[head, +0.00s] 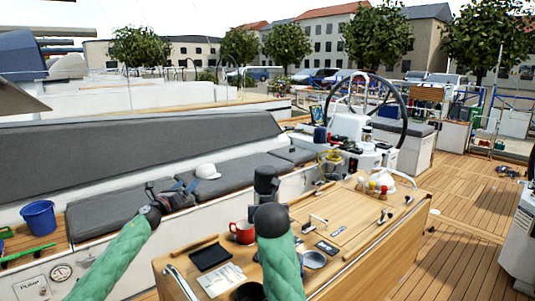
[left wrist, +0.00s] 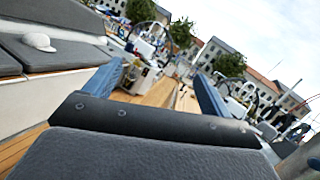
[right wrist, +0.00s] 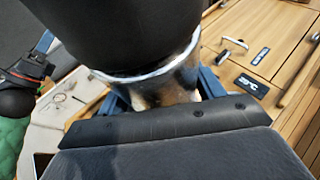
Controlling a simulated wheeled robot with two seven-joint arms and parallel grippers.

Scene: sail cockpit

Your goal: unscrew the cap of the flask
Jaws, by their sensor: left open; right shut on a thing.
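The flask shows close up in the right wrist view: a wide black upper part (right wrist: 130,32) with a silvery rim, and shiny metal below it. I cannot tell where its cap begins. My right gripper (right wrist: 165,94) is shut on the flask, its blue fingers on either side of the metal part. In the head view a dark upright shape, the flask's top (head: 266,173), stands above my right wrist, which hides the rest. My left gripper (head: 183,190) is open and empty, left of the flask and apart from it. Its two blue fingers spread wide in the left wrist view (left wrist: 152,95).
The wooden cockpit table (head: 345,240) holds a red mug (head: 243,232), a black tray (head: 210,256), a grey bowl (head: 314,260) and bottles with coloured tops. A white cap (head: 207,171) lies on the grey bench cushion (head: 240,178). A blue bucket (head: 39,218) stands at left.

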